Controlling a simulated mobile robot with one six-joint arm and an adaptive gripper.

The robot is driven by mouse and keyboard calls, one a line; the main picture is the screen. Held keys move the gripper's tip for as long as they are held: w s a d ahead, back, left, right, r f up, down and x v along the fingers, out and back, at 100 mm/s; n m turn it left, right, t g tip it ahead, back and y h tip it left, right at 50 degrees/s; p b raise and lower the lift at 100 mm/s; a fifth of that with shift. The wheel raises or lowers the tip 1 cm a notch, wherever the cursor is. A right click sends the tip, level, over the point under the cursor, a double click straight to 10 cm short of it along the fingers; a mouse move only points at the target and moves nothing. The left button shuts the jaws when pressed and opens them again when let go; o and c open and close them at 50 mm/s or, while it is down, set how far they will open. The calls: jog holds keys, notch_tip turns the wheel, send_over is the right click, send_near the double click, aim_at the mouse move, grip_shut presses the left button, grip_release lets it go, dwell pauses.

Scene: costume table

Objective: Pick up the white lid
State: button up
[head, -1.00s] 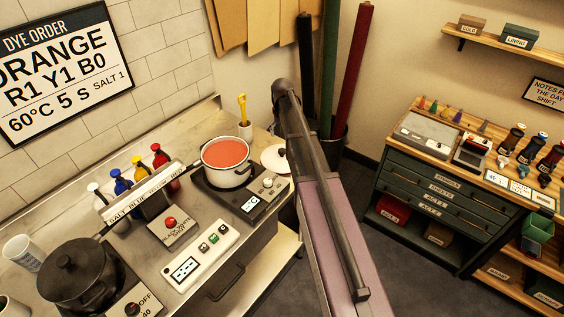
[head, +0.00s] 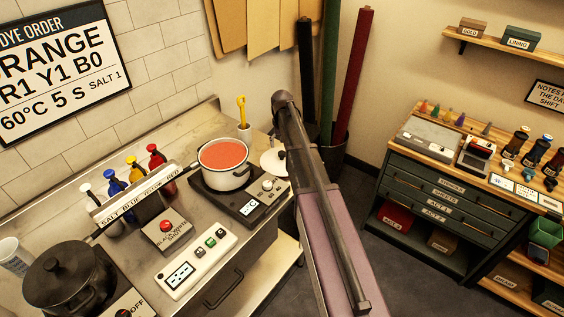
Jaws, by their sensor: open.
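The white lid (head: 270,162) lies on the steel counter just right of the pot. A dark knob shows at its right edge, and my arm partly covers that side. The white pot (head: 222,176) of orange-red liquid stands uncovered on a hot plate (head: 251,208). My gripper is not visible.
A cup with a yellow utensil (head: 242,120) stands behind the pot. A black lidded pot (head: 66,278) is at the front left. A bottle rack (head: 135,205) and a button panel (head: 195,262) fill the counter's middle. Tall rolls stand in a bin (head: 333,152) beyond my arm.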

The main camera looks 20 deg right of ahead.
aim_at(282, 153)
jog(key=shift+f, duration=0.15)
jog(key=shift+f+b, duration=2.5)
jog(key=shift+b, duration=0.15)
jog(key=shift+s, duration=0.1)
grip_shut()
